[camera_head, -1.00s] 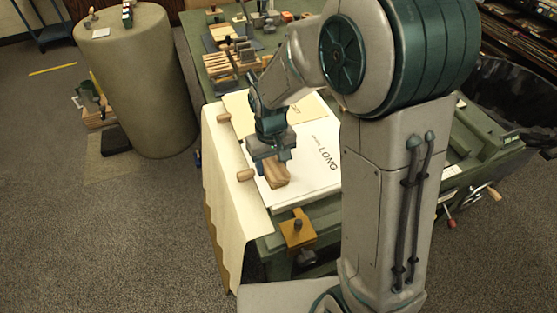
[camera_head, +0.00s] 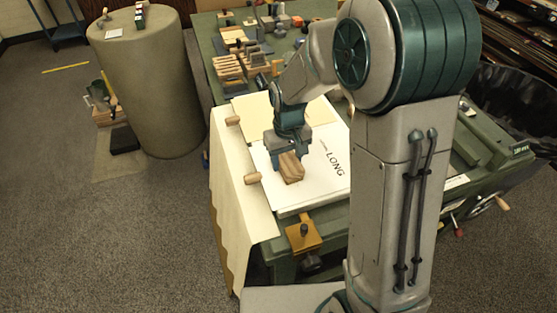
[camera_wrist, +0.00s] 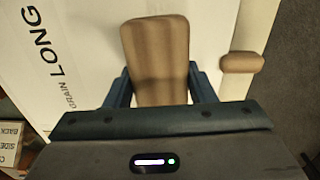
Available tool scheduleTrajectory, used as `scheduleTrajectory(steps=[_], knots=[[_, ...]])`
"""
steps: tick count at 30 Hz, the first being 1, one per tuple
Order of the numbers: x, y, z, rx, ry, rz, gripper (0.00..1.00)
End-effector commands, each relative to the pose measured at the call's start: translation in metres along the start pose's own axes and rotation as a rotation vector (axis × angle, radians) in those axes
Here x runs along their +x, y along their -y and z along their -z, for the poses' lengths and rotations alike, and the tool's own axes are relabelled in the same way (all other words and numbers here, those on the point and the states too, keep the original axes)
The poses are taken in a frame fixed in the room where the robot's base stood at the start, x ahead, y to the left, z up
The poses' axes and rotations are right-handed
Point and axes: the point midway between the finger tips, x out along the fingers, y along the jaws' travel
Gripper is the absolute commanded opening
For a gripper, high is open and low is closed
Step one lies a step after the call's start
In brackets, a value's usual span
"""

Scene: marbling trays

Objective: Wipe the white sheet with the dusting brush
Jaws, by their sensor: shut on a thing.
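The white sheet (camera_head: 318,183) lies flat on the green table and carries printed text reading LONG; it also shows in the wrist view (camera_wrist: 75,75). My gripper (camera_head: 288,160) is over the sheet's left part, pointing down. It is shut on a wooden block-like handle (camera_head: 292,170), which I take to be the dusting brush. In the wrist view the brush's handle (camera_wrist: 158,55) sits between the two blue fingers. Its underside and any bristles are hidden, so I cannot tell whether it touches the sheet.
A cream cloth (camera_head: 232,180) hangs over the table's left edge, with wooden pegs (camera_head: 252,178) beside the sheet. A yellow-brown clamp (camera_head: 303,232) sits at the front edge. Wooden tools (camera_head: 235,68) crowd the table's back. A large drum (camera_head: 150,85) stands at left.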

Motion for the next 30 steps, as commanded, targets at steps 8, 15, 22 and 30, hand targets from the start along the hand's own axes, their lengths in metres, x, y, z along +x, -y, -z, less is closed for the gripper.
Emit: scheduleTrajectory(steps=[8, 15, 22, 30], knots=[[0.000, -0.011, -0.001, 0.002, 0.001, 0.000, 0.31], [-0.001, -0.032, -0.002, 0.002, 0.001, 0.000, 0.31], [-0.002, -0.041, -0.003, 0.000, 0.000, 0.000, 0.31], [-0.001, -0.060, -0.004, 0.001, 0.000, 0.000, 0.31]])
